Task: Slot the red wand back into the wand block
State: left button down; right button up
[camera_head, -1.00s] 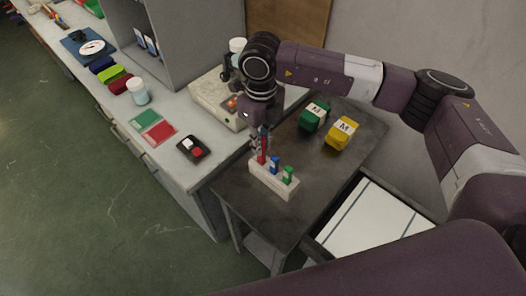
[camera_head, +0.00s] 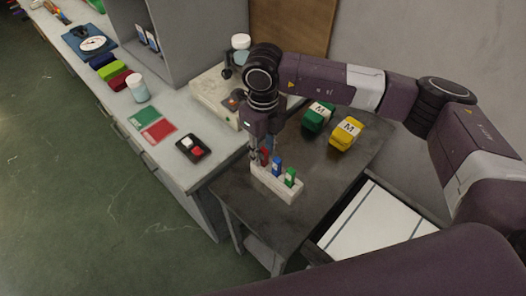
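The white wand block (camera_head: 277,187) stands on the dark table. A blue wand (camera_head: 276,167) and a green wand (camera_head: 290,177) stand upright in it. The red wand (camera_head: 264,157) is upright at the block's left end, and its lower part appears to be in the slot there. My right gripper (camera_head: 263,158) points down over that end with its fingers around the red wand. I cannot tell whether the fingers press on the wand or stand slightly apart from it. My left gripper is not in view.
A green block (camera_head: 318,117) and a yellow block (camera_head: 345,134), each marked M, sit behind the wand block. A beige device (camera_head: 215,95) and a black holder with red and white pieces (camera_head: 193,148) are on the counter. The table's front right is clear.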

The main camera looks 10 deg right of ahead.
notch_tip(320, 180, up, 11)
jog(key=b, duration=0.2)
jog(key=shift+r+b, duration=0.2)
jog(key=shift+b, duration=0.1)
